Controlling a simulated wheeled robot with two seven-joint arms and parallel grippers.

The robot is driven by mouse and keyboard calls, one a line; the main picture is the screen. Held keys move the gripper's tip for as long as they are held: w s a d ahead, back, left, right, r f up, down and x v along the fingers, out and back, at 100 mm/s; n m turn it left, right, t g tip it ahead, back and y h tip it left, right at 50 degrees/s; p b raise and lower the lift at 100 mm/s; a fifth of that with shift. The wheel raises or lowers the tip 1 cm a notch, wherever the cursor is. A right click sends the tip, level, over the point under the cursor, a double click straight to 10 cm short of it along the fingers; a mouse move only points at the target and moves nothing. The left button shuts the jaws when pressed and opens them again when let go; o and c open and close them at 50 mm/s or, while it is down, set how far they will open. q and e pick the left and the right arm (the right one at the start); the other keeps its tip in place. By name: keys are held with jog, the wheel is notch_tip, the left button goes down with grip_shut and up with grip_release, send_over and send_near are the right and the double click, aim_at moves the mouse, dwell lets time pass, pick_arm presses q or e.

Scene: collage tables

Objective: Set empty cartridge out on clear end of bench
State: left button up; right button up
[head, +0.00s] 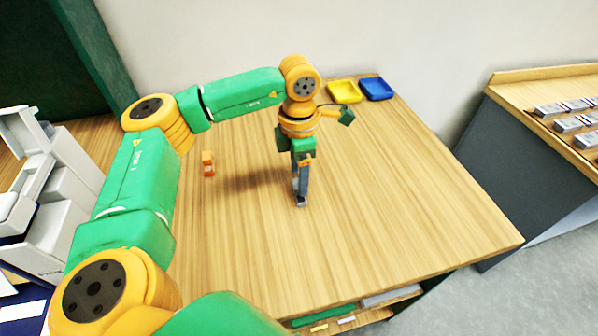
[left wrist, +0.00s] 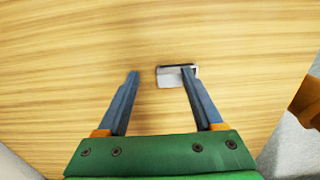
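A small grey cartridge (left wrist: 170,82) with a dark upper edge lies on the wooden bench (head: 400,220) in the left wrist view. I cannot tell from its outside whether it is empty. My left gripper (left wrist: 160,72) points down over the bench with its fingers apart. Its right finger overlaps the cartridge in that view, and the left finger is clear of it. I cannot tell whether they touch. In the head view the left gripper (head: 301,202) is low over the middle of the bench and mostly hides the cartridge. My right gripper is not in view.
A small orange object (head: 208,163) stands on the bench to the left. A yellow tray (head: 345,91) and a blue tray (head: 376,89) sit at the back. The bench's right and front parts are clear. A separate right-hand table (head: 545,78) holds several grey pieces. A white machine (head: 60,195) stands left.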

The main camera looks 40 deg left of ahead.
pick_arm(q)
notch_tip(320, 180, up, 6)
jog(key=shift+w+f+b, duration=0.1)
jog(key=shift+b, duration=0.35)
notch_tip(320, 180, up, 6)
jog(key=p, duration=0.1)
